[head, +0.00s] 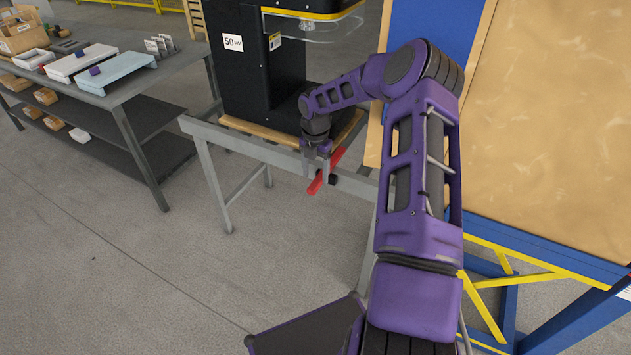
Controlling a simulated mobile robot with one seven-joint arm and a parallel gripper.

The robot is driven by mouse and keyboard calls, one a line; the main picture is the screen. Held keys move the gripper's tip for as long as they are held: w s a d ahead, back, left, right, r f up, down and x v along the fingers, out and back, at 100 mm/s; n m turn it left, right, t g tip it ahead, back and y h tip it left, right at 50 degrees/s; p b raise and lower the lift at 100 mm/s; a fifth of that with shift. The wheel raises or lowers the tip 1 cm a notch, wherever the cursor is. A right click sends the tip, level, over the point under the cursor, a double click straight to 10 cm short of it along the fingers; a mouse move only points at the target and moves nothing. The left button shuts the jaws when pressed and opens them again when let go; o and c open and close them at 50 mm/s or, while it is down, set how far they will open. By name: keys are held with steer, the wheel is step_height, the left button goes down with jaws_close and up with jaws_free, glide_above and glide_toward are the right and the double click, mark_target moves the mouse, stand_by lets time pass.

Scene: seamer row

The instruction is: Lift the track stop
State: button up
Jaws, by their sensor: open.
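A red bar (317,185), the only part here that looks like the track stop, sits at the front edge of the grey metal stand (262,152). It slants from lower left to upper right and sticks out past the edge. A small black block (333,179) is beside it. My gripper (316,172) points down at the red bar with its fingers parted. The fingers overlap the bar in the picture and hide part of it. I cannot tell whether they touch it or straddle it.
A black machine (262,75) marked 50 stands on the grey stand just behind my gripper. A large tan panel (560,120) with a blue and yellow frame is at right. A grey bench (140,82) with trays and boxes is at left. The floor between is clear.

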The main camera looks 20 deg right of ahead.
mark_target(316, 183)
steer(key=shift+f, duration=1.5)
steer(key=shift+c, duration=0.2)
jaws_close()
